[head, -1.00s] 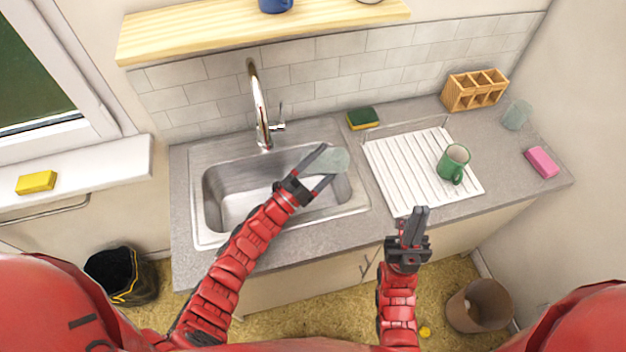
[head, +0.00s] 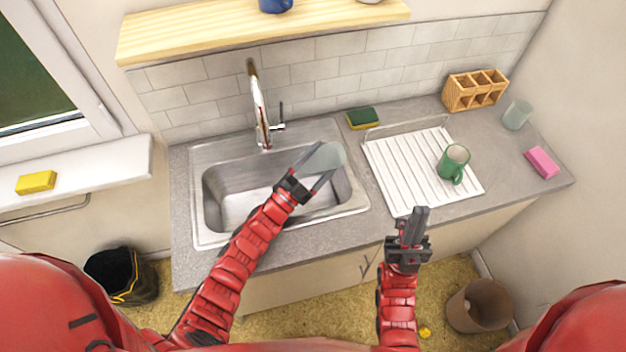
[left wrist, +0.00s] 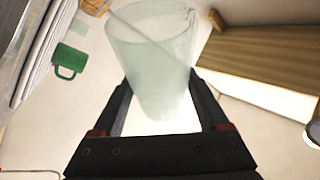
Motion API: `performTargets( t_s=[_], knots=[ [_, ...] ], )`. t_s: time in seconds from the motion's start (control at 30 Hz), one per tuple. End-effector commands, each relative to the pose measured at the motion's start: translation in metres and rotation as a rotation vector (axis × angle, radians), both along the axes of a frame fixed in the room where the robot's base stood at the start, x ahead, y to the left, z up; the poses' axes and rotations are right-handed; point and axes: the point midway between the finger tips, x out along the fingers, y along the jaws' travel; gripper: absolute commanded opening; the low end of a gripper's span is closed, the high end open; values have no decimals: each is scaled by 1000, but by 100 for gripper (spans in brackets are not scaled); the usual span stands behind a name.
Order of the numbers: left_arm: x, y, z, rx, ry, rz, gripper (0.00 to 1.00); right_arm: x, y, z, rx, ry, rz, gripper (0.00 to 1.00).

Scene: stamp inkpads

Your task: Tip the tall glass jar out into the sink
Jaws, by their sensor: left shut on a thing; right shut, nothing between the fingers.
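The tall glass jar (head: 328,156), pale and translucent, is held by my left gripper (head: 317,168) over the right part of the sink (head: 225,185). In the left wrist view the jar (left wrist: 152,50) sits between both fingers, its wide end pointing away from the gripper. That view is rolled, with the shelf at right and the drainboard at left, so the jar appears tipped well over. I cannot tell whether anything is in it or pouring out. My right gripper (head: 418,213) is shut and empty in front of the counter.
The white drainboard (head: 395,165) right of the sink holds a green mug (head: 452,165). The tap (head: 261,110) stands behind the sink. A sponge (head: 362,118), wooden rack (head: 475,91), another glass (head: 516,115) and pink block (head: 542,162) are on the counter. A shelf (head: 260,32) hangs above.

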Motion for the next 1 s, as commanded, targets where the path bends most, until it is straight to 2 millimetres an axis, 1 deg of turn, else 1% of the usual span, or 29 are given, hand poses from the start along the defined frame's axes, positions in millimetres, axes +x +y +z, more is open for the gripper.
performTargets(
  t_s=[0.5,1.0],
  knots=[
    [3,4,2,-61,37,-1,0,0,0,-2,0,0,0,0],
    [3,4,2,-61,37,0,0,0,0,-2,0,0,0,0]
  ],
)
